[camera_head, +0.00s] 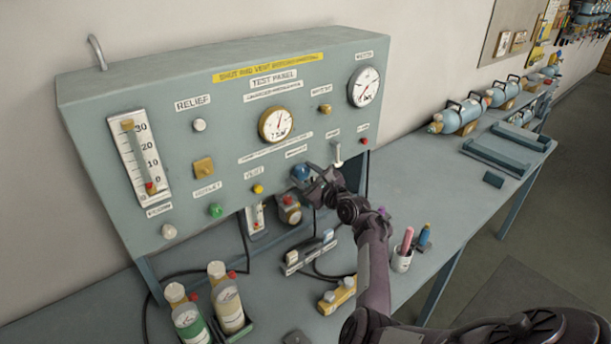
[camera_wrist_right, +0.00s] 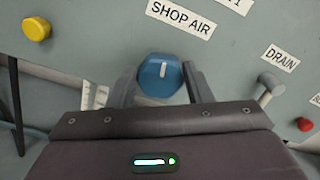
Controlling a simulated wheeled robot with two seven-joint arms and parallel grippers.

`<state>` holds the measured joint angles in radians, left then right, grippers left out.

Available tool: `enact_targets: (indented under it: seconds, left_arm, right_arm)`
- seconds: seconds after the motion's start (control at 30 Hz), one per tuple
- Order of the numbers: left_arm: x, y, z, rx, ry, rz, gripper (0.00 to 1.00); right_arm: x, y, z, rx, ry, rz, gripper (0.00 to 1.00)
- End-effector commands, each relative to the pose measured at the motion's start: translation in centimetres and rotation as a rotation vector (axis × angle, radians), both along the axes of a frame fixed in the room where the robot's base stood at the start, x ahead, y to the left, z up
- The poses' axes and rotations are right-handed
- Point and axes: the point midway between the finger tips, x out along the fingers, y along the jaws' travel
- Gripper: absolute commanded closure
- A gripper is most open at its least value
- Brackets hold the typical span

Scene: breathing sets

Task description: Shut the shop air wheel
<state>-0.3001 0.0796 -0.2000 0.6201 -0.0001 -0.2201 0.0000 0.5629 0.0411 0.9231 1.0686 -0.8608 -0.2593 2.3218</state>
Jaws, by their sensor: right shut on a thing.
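The blue shop air wheel (camera_head: 300,172) is on the lower part of the grey-green test panel (camera_head: 225,115). In the right wrist view the wheel (camera_wrist_right: 160,76) has a white mark on its face, pointing roughly up and down, and sits below the SHOP AIR label (camera_wrist_right: 181,17). My right gripper (camera_head: 306,178) is at the wheel. In the wrist view its two fingers (camera_wrist_right: 160,84) stand on either side of the wheel and are shut on it. My left gripper is not in view.
A yellow knob (camera_wrist_right: 36,29) is left of the wheel and a grey DRAIN lever (camera_wrist_right: 271,84) is right of it. Bottles (camera_head: 228,305), a cup with pens (camera_head: 402,259) and small blocks stand on the bench. Blue cylinders (camera_head: 457,116) lie farther right.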

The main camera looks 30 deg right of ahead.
Motion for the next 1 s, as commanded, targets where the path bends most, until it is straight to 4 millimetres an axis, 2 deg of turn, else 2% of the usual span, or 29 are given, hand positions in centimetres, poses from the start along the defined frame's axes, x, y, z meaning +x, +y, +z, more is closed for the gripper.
enact_targets:
  seconds: [0.4,0.97,1.0]
  left_arm:
    - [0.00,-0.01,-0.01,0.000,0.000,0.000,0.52]
    - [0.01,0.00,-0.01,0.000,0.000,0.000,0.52]
    - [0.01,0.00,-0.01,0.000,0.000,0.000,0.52]
  right_arm:
    - [0.01,0.03,-0.15,0.200,0.019,0.002,0.77]
    - [0.00,-0.02,-0.13,0.230,0.022,0.001,0.77]
    - [0.00,-0.02,-0.13,0.230,0.022,0.001,0.52]
